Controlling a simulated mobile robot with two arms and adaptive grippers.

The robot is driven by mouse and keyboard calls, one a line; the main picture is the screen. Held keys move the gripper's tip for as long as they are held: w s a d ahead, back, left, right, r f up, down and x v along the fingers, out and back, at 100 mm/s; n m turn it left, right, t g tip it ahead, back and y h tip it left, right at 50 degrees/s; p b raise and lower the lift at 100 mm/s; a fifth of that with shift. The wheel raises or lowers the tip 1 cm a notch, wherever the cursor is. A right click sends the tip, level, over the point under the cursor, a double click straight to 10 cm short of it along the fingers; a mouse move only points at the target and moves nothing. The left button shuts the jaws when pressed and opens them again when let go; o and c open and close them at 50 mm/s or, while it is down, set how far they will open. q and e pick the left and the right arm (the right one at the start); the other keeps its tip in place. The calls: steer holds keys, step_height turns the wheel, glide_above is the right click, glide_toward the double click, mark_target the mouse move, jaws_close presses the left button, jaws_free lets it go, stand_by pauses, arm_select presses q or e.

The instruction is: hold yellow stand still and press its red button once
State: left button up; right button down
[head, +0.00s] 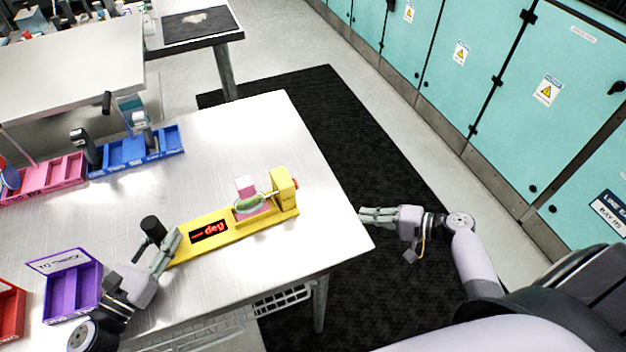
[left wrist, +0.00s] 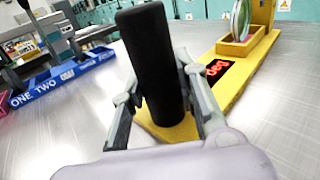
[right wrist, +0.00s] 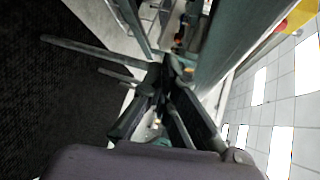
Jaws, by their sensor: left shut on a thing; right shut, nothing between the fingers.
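The yellow stand (head: 228,232) lies along the front right edge of the metal table. It has a red-lit display reading "deg" (head: 209,231) and an upright yellow block (head: 284,187) at its right end. The red button (head: 296,184) shows small on that block's right side; a red spot in the right wrist view (right wrist: 282,27) appears to be it. My left gripper (head: 160,246) is shut on the black post (left wrist: 155,65) at the stand's left end. My right gripper (head: 366,215) is shut and empty, beyond the table's right edge, apart from the button.
A green-edged disc (head: 249,203) and a pink-white block (head: 244,184) sit in the stand's holder. A purple bin (head: 73,290) is left of my left gripper; blue trays (head: 138,152) and pink trays (head: 52,176) stand behind. The floor beside my right gripper is clear.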

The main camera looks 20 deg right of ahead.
step_height(320, 180, up, 12)
steer(key=w+n+t+y, duration=0.1)
steer(key=y, duration=0.2)
steer(key=shift+a+r+n+t+y, duration=0.15)
steer(key=shift+a+n+t+y, duration=0.15)
steer(key=shift+a+n+t, duration=0.1)
steer(key=shift+w, duration=0.1)
steer(key=x, duration=0.9)
steer(key=shift+w+a, duration=0.15)
steer(key=a, duration=0.3)
steer(key=shift+a, duration=0.7)
